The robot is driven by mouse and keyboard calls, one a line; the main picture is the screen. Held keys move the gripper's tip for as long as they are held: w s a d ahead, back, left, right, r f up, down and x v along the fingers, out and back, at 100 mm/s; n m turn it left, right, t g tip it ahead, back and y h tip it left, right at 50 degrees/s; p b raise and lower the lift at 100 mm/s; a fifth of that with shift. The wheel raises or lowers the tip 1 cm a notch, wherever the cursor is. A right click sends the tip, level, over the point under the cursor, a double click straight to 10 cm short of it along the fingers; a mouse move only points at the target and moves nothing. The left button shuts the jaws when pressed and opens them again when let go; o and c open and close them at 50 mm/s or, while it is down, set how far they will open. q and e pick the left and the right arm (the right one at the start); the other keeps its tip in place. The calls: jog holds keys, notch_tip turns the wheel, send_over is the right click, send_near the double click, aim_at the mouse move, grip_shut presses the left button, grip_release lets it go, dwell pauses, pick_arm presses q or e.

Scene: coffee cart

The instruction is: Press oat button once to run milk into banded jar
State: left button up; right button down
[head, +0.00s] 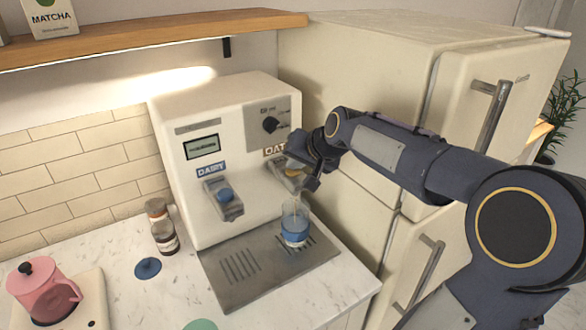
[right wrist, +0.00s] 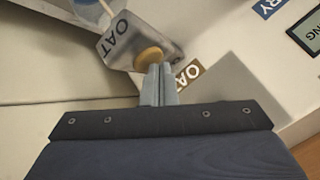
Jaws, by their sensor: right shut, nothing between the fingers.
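The milk dispenser (head: 188,130) stands on the counter with a DAISY/DAIRY-type label on the left and an OAT label (head: 275,151) on the right. The round yellow oat button (right wrist: 149,57) sits on its outlet block under that label; it also shows in the head view (head: 292,173). My right gripper (right wrist: 159,70) is shut and empty, its fingertips at the button's edge, seemingly touching it. The clear jar with a blue band (head: 295,232) stands upright on the drip tray below the oat outlet. A thin pale line shows above it in the wrist view. My left gripper is out of view.
The blue dairy button (head: 225,195) is to the left. The metal drip tray (head: 245,291) lies in front of the dispenser. The fridge (head: 345,165) stands close at right.

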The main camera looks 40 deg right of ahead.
aim_at(295, 173)
jog(key=shift+r+p, duration=0.65)
jog(key=shift+r, duration=0.2)
notch_tip(295, 173, up, 5)
jog(key=p, duration=0.4)
jog(key=shift+r, duration=0.1)
jog(key=shift+a, duration=0.1)
dwell(0.5)
jog(key=s+a+f+n+g+y, duration=0.1)
jog(key=s+a+f+n, duration=0.1)
jog(key=s+a+f, duration=0.2)
jog(key=s+a+f+n+g+y, duration=0.1)
jog(key=s+a+f+n, duration=0.2)
jog(key=s+a, duration=0.6)
jog(key=s+a+f+n+g+y+b, duration=0.1)
jog(key=s+a+f+n+y, duration=0.1)
jog(key=s+a+f, duration=0.4)
jog(key=s, duration=0.4)
jog(key=shift+s+a+f+n+g, duration=0.2)
jog(key=shift+s+a+n+g, duration=0.1)
jog(key=shift+a, duration=0.05)
